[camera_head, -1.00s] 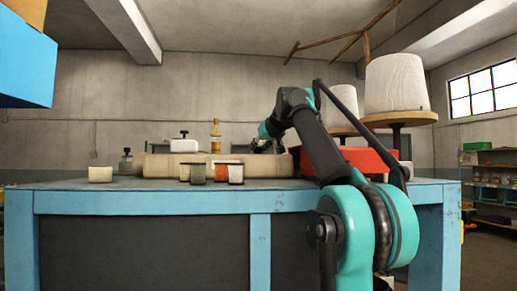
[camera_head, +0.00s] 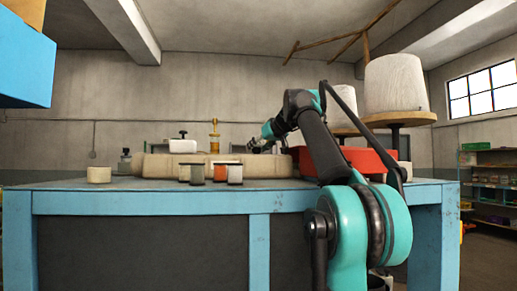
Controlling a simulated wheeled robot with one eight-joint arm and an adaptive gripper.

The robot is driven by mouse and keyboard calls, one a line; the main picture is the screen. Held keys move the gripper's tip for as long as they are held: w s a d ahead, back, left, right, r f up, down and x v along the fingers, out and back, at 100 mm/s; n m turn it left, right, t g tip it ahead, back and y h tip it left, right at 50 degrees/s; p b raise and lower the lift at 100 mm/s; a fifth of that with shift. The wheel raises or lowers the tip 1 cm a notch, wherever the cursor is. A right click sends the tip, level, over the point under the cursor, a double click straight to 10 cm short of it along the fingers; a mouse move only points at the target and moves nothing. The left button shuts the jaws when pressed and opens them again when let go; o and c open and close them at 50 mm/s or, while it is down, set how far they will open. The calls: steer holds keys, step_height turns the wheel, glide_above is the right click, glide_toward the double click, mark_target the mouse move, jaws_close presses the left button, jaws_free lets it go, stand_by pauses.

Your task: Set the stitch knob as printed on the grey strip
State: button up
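My gripper (camera_head: 255,145) is small and dark at the end of my arm, above the back of the table, near the left end of the red machine body (camera_head: 345,160). It is too small and partly hidden to tell whether it is open or shut. A brass-coloured upright part (camera_head: 214,136) stands behind the long pale sack (camera_head: 165,165), a little left of my gripper and apart from it. I cannot make out the stitch knob or the grey strip.
A pale round block (camera_head: 99,174) sits at the left on the blue table (camera_head: 150,202). A white container (camera_head: 183,144) and a dark bottle (camera_head: 126,160) are behind. Large thread cones (camera_head: 396,85) rise at the right.

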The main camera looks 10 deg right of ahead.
steer(key=v, duration=1.2)
steer(key=shift+d, duration=0.1)
